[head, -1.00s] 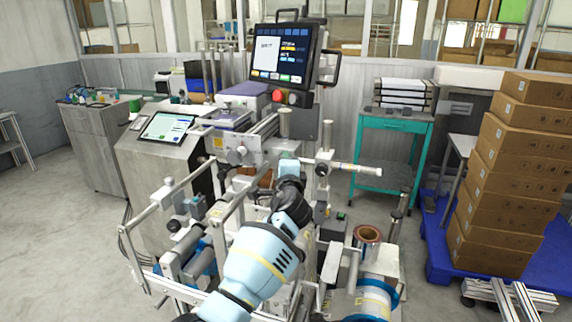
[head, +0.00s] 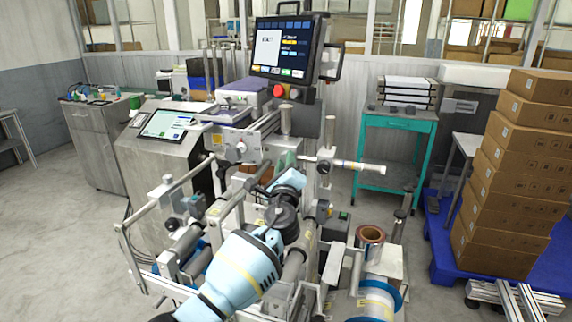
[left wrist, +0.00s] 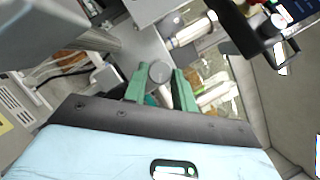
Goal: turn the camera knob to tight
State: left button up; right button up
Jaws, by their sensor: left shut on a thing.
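The camera knob (left wrist: 160,72) is a round grey knob in the middle of the left wrist view. My left gripper (left wrist: 161,88) has two green fingers, one on each side of the knob, and is shut on it. In the head view my left arm reaches up into the middle of the machine, and the gripper (head: 289,160) is small and partly hidden behind my wrist. The knob cannot be made out there. I cannot read a tight mark or the knob's angle. My right gripper is in neither view.
Machine bars and rollers surround my arm closely. A monitor (head: 283,47) with a red button (head: 280,91) stands above. A reel (head: 369,238) sits at the right front. A teal cart (head: 398,122) and stacked cartons (head: 510,180) stand right. Open floor lies left.

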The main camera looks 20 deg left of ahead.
pick_arm(q)
jog(key=shift+r, duration=0.25)
jog(key=o, duration=1)
jog(key=shift+f, duration=0.15)
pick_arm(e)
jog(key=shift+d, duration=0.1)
pick_arm(q)
jog(key=v, duration=0.7)
jog(key=shift+s+p, duration=0.35)
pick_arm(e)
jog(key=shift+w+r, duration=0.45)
pick_arm(q)
jog(key=shift+d+f, duration=0.1)
jog(key=shift+f, duration=0.05)
